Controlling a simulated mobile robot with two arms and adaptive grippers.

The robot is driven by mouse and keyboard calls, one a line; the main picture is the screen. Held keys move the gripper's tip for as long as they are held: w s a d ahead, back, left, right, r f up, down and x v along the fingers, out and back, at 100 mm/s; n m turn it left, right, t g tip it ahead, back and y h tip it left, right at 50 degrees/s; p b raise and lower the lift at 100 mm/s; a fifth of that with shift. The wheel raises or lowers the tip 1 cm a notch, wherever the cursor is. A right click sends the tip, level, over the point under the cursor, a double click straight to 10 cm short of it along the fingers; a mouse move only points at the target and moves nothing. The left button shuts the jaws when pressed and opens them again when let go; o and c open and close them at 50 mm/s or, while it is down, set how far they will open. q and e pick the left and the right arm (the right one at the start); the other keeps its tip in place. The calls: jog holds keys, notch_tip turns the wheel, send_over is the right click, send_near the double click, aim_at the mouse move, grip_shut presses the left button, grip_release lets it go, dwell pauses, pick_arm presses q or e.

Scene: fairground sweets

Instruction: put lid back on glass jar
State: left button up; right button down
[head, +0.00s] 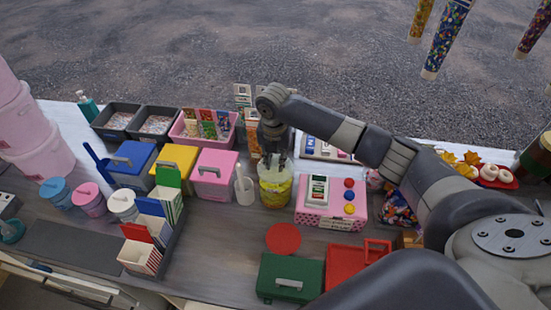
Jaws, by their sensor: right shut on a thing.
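The glass jar (275,193) stands upright near the middle of the counter, with yellow contents showing through its wall. My right gripper (274,158) points down directly over the jar's mouth, its fingers shut on what looks like the jar's pale, clear lid. The lid is small and mostly hidden by the fingers; I cannot tell if it touches the rim. A flat red disc (283,238) lies on the counter in front of the jar. My left gripper is not in view.
A white pot with a utensil (245,192) stands close left of the jar, and a pink box with coloured buttons (331,211) close right. Behind is a pink tray of packets (190,138). Green (290,279) and red (345,262) boxes sit in front. Tubes (447,35) hang upper right.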

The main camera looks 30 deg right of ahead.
jog(key=shift+p, duration=0.45)
dwell(0.6)
jog(key=shift+f, duration=0.15)
dwell(1.3)
jog(key=c, duration=0.8)
grip_release()
jog(key=shift+c, duration=0.2)
jog(key=shift+r, duration=3.55)
grip_shut()
jog(key=shift+f, duration=0.2)
